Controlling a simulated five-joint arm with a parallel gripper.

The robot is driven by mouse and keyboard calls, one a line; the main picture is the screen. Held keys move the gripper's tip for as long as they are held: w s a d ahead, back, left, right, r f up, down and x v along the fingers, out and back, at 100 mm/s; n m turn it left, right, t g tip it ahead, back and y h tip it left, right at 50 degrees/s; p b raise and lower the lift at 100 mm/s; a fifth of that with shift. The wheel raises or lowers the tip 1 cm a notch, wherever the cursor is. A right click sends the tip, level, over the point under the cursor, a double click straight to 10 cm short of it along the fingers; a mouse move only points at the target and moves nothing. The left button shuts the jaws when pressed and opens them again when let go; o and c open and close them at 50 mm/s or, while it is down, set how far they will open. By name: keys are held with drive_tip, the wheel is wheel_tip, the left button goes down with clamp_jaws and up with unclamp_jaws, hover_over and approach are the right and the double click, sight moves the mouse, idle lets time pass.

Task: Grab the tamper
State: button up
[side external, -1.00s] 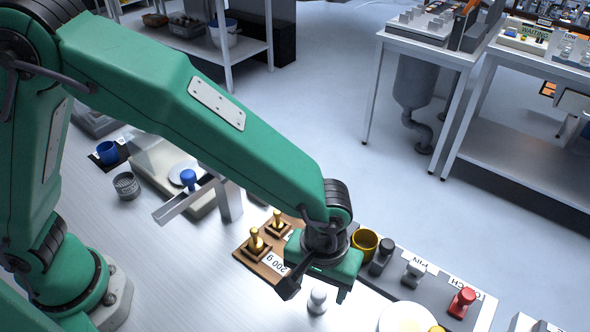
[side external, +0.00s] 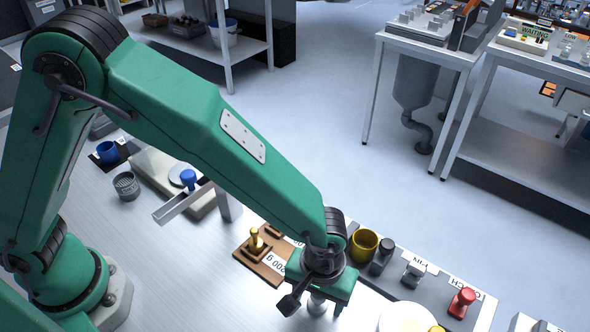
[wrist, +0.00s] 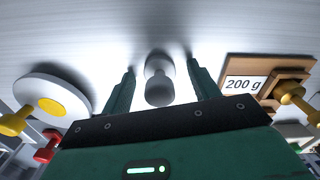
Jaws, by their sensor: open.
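In the wrist view the tamper (wrist: 158,80) lies between the two green fingers of my gripper (wrist: 161,68). The fingers are spread, with a visible gap on each side of it, and they do not appear to touch it.
A white disc (side external: 403,318) with a yellow centre is on the other. A yellow cup (side external: 364,245) and a rack with black, grey and red handles (side external: 463,302) stand behind.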

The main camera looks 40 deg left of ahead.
drive_tip(key=c, duration=1.1)
drive_tip(key=shift+r, duration=0.2)
wheel_tip(320, 180, up, 10)
drive_tip(key=shift+f, duration=0.15)
idle(0.5)
